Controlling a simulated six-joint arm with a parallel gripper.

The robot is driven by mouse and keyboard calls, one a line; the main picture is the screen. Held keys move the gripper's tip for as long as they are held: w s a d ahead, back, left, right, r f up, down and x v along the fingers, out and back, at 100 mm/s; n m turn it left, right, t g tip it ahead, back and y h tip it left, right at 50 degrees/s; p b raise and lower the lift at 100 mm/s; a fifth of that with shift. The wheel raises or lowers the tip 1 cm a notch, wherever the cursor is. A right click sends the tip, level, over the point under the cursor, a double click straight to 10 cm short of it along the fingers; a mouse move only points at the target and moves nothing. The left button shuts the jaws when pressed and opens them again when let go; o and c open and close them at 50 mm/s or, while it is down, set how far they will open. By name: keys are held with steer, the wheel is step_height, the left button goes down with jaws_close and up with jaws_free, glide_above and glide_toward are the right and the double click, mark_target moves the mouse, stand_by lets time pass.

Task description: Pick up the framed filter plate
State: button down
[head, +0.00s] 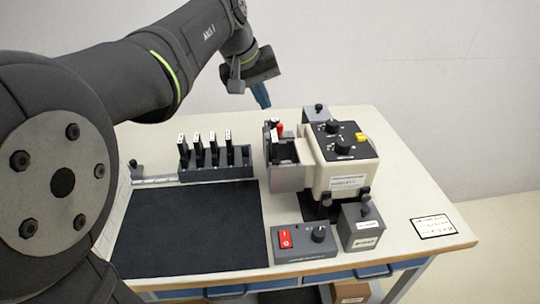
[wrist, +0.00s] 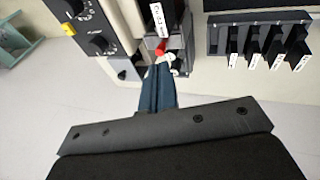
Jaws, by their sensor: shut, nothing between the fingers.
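Several dark upright plates with white label tabs (head: 213,150) stand in a grey slotted rack (head: 216,173) behind the black mat. They also show at the upper right in the wrist view (wrist: 254,45). Another white label tab (wrist: 158,20) stands up from the grey holder on the side of the beige machine, beside a red part (wrist: 161,47). The frames do not show clearly which of these is the framed filter plate. My gripper (head: 264,103) is shut and empty, above the back of the table. Its blue fingers (wrist: 159,88) point toward the holder without holding anything.
The beige machine (head: 345,170) with black knobs stands right of the rack. A control box with a red switch (head: 285,239) and a grey block (head: 362,227) stand in front. The black mat (head: 190,228) is clear. A wall rises behind the table.

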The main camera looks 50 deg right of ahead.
steer(key=c, duration=1.3)
jaws_free()
